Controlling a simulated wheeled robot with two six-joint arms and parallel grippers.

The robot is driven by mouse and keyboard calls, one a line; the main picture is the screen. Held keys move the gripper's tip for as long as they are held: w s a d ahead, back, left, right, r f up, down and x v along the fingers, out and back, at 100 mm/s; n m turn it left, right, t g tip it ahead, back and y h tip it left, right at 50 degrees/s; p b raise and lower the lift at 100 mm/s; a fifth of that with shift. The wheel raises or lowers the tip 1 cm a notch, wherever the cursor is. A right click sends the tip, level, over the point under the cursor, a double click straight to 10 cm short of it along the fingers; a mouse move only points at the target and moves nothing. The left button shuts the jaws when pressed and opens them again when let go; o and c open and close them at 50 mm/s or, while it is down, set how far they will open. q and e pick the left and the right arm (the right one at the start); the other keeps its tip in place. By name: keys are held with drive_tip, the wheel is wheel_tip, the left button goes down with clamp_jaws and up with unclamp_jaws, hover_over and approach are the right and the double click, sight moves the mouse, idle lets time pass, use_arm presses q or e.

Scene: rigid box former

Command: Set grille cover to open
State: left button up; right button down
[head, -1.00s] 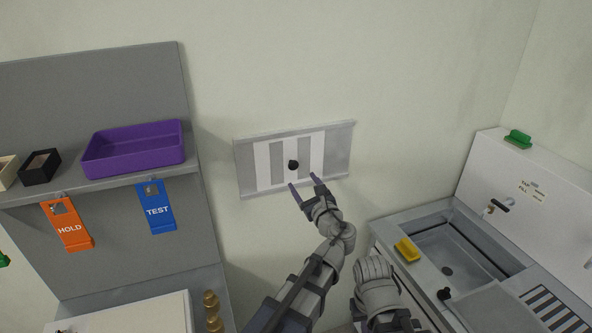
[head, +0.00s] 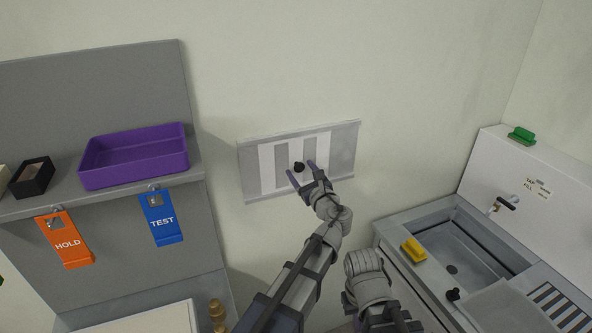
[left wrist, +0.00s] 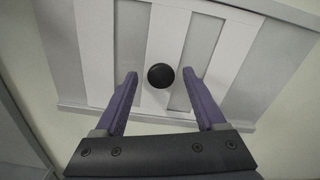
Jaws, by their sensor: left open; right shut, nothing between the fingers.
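The grille cover (head: 267,168) is a pale panel with grey vertical slots in a grey frame on the wall, with a round black knob (head: 299,167) on it. In the left wrist view the knob (left wrist: 161,76) lies between the fingertips, a little beyond them. My left gripper (head: 300,169) is open, its purple fingers on either side of the knob; I cannot tell whether they touch it. My right arm (head: 369,285) shows at the bottom, but its fingers are not visible.
At the left, a shelf holds a purple tray (head: 135,172) and a black box (head: 33,181), with orange HOLD (head: 66,243) and blue TEST (head: 161,222) tags below. At the right is a sink (head: 455,258) with a yellow sponge-like block (head: 413,249). The wall around the grille is clear.

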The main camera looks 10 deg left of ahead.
use_arm(q)
drive_tip(key=shift+s+d, duration=0.1)
drive_tip(key=shift+d, duration=0.05)
drive_tip(key=c, duration=0.5)
clamp_jaws()
idle(0.8)
